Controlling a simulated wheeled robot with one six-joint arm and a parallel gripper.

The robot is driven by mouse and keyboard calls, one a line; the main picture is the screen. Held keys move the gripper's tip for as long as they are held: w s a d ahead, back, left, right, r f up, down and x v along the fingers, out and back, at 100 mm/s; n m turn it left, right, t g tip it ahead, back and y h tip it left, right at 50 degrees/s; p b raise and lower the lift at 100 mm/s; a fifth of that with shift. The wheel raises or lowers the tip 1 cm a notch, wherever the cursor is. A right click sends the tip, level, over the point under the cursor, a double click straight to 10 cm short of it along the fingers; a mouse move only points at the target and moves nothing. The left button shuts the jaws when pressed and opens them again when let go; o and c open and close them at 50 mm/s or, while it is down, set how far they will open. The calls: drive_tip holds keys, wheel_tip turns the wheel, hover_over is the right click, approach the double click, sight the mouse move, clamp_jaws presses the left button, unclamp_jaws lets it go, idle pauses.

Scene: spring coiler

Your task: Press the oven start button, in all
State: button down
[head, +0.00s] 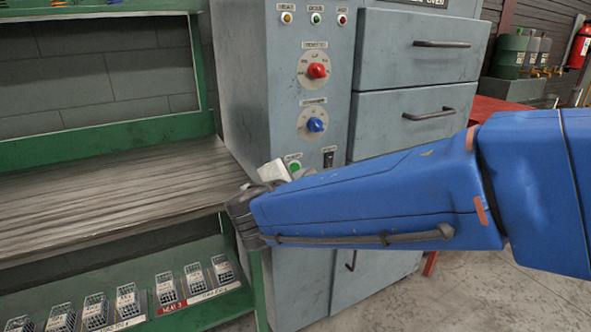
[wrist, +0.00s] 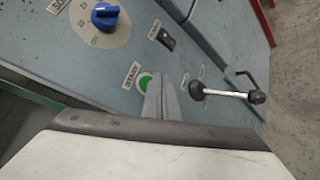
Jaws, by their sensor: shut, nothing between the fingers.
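The oven (head: 390,60) is a grey-blue cabinet with drawers and a control column. Its green start button (head: 295,165) sits low on the column, beside a black rocker switch (head: 328,159). In the wrist view the green button (wrist: 144,83), under a "START" label, is partly covered by my fingers. My gripper (wrist: 165,85) is shut and empty, its fingertips over the right part of the button. I cannot tell whether they touch it. In the head view my blue arm reaches in from the right and the fingers are mostly hidden behind the wrist.
A red knob (head: 317,70) and a blue knob (head: 317,124) are above the button. A black-and-white lever (wrist: 228,95) sticks out right of my fingers. A slatted bench (head: 100,200) stands left of the oven, with wire baskets (head: 127,300) on the shelf below.

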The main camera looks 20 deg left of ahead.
drive_tip(key=shift+a, duration=0.1)
drive_tip(key=shift+w+a, duration=0.25)
drive_tip(key=shift+w, duration=0.05)
drive_tip(key=shift+w+a, duration=0.2)
drive_tip(key=shift+a, duration=0.05)
idle(1.0)
drive_tip(key=shift+s+d, duration=0.1)
idle(0.3)
drive_tip(key=shift+s+d, duration=0.45)
drive_tip(key=shift+d, duration=0.05)
drive_tip(key=s+d, duration=0.3)
drive_tip(key=shift+s+d, duration=0.1)
drive_tip(key=shift+d, duration=0.3)
idle(0.3)
idle(0.6)
